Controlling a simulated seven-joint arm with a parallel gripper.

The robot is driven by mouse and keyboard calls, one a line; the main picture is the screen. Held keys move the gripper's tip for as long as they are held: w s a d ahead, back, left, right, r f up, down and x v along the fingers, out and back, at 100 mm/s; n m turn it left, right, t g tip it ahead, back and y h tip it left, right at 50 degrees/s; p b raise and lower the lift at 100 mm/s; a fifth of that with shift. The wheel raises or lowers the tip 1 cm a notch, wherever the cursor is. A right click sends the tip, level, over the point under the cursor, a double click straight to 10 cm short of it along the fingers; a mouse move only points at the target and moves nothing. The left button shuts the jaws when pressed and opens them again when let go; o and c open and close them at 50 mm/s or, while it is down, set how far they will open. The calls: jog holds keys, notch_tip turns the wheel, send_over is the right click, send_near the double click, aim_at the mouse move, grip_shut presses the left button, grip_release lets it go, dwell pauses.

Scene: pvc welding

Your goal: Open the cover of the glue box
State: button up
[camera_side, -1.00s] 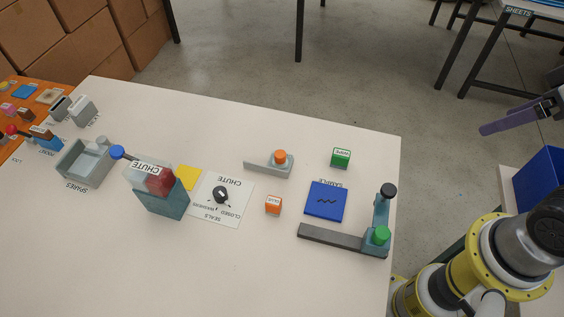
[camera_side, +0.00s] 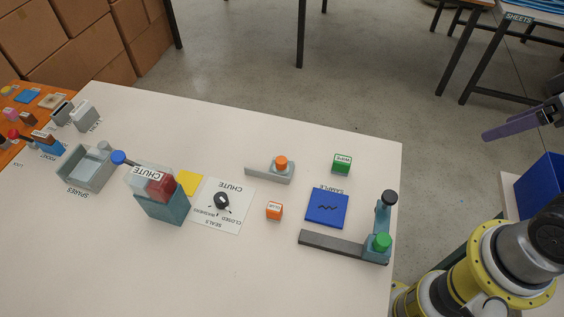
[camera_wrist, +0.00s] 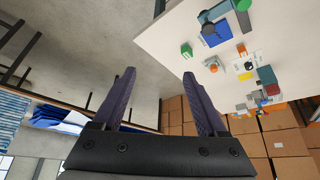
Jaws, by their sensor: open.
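The glue box (camera_side: 274,210) is a small orange box with a white label on top, standing on the white table between the chute card and the blue sample square. Its top looks closed. It also shows as a small orange block in the wrist view (camera_wrist: 241,48). My gripper (camera_wrist: 160,73) has its two purple fingers spread apart with nothing between them. In the side view a purple finger (camera_side: 510,130) shows at the right edge, beyond the table and far from the glue box.
Near the glue box are a green box (camera_side: 342,163), a blue square (camera_side: 326,208), a grey bracket with an orange knob (camera_side: 281,163) and a grey fixture with a green knob (camera_side: 381,242). The chute block (camera_side: 160,200) stands left. The table's front is clear.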

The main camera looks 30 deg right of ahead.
jog(key=shift+c, duration=0.2)
jog(key=w+a+r+m, duration=0.2)
jog(key=w+r, duration=0.6)
jog(key=w, duration=0.1)
jog(key=n+g, duration=0.2)
jog(key=g, duration=0.4)
send_over(281, 160)
notch_tip(281, 160, down, 21)
notch_tip(281, 160, down, 13)
jog(key=shift+f, duration=0.15)
